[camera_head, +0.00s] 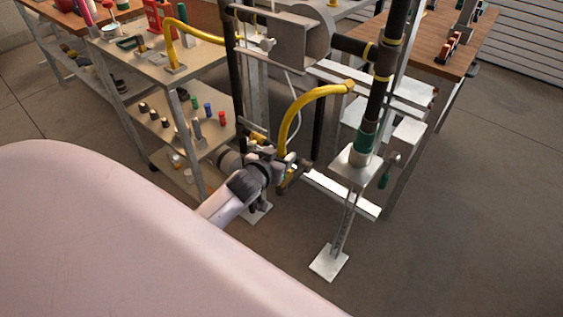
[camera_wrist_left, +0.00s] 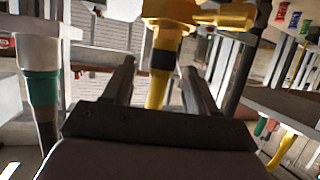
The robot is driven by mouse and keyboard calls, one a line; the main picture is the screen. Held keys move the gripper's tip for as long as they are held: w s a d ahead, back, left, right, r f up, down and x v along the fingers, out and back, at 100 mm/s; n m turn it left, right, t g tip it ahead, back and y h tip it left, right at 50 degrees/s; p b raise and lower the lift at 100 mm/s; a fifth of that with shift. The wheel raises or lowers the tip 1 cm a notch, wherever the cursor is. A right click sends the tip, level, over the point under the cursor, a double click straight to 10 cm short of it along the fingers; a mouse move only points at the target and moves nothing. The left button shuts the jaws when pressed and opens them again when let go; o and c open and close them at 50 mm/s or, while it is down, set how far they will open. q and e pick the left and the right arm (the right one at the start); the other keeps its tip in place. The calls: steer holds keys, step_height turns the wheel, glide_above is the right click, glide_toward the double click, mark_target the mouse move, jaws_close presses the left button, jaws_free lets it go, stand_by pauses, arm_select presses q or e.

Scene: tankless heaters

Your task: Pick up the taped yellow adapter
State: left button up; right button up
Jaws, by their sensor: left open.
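The taped yellow adapter (camera_wrist_left: 157,92) shows in the left wrist view as a yellow piece with a black band, below a larger yellow fitting (camera_wrist_left: 170,12). My left gripper (camera_wrist_left: 160,68) is open, with one finger on each side of the taped piece in that view. Gaps show on both sides, and I cannot tell how deep the piece lies between the fingers. In the head view my left gripper (camera_head: 287,176) is low by the pipe frame, near the lower end of the curved yellow hose (camera_head: 290,118). The adapter is hard to make out there. My right gripper is not in view.
A dark upright pipe with a green section (camera_head: 364,139) stands right of my left gripper, over a white foot plate (camera_head: 329,262). A shelved bench (camera_head: 205,55) with small parts is at left. A wooden table (camera_head: 425,43) is behind right. Open floor lies at right.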

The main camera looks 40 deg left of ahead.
mark_target(281, 151)
arm_select(q)
steer(key=shift+x, duration=2)
steer(key=shift+r, duration=0.15)
jaws_close()
steer(key=shift+r, duration=0.1)
